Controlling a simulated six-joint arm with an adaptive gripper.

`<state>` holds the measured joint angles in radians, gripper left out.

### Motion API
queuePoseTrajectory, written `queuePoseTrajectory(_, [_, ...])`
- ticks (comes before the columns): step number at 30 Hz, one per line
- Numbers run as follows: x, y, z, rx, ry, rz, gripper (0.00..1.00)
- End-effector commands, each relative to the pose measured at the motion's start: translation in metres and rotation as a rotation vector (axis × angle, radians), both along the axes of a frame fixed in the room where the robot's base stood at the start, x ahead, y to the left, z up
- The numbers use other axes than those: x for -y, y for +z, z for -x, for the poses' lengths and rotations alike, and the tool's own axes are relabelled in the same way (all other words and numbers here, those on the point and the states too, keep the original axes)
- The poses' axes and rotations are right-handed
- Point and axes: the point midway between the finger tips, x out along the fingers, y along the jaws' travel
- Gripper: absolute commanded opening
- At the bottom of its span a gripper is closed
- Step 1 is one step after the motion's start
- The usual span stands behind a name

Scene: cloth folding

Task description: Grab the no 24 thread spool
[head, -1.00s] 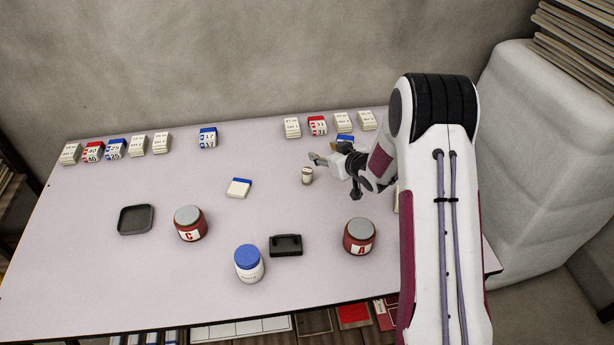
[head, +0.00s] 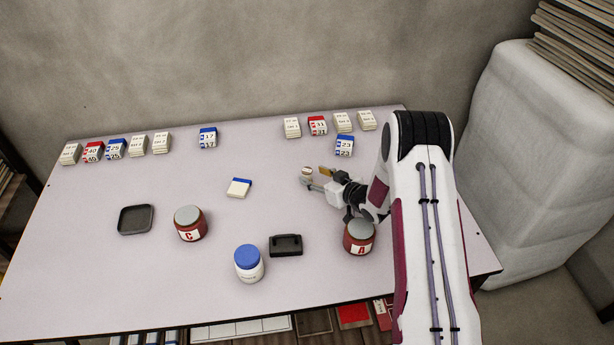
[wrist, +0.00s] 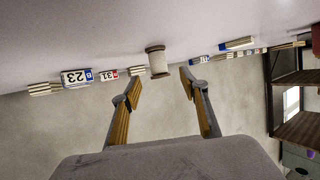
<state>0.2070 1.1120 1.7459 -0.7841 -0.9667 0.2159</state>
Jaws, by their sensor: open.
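A small pale thread spool (head: 307,172) stands on the table right of the middle. It also shows in the wrist view (wrist: 157,61), where the picture is upside down. Its number cannot be read. My gripper (head: 315,177) is low over the table and open, with its fingers pointing left toward the spool. In the wrist view my gripper (wrist: 160,86) has its two fingers apart, with the spool ahead of the gap between them. I cannot tell from the head view whether a fingertip touches the spool.
Red jar A (head: 358,238) stands close by my arm. A black box (head: 286,245), a blue-lidded bottle (head: 249,263), red jar C (head: 190,224) and a dark tray (head: 136,219) lie further left. A blue-and-white pad (head: 239,187) lies left of the spool. Numbered stacks line the back edge.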

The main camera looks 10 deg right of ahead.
Motion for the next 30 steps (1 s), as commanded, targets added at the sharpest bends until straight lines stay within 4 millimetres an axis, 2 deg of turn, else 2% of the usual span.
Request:
queuePoseTrajectory(11, [-0.003,-0.003,-0.006,0.000,0.000,0.000,0.44])
queuePoseTrajectory(30, [-0.020,-0.019,-0.039,-0.002,-0.001,0.001,0.44])
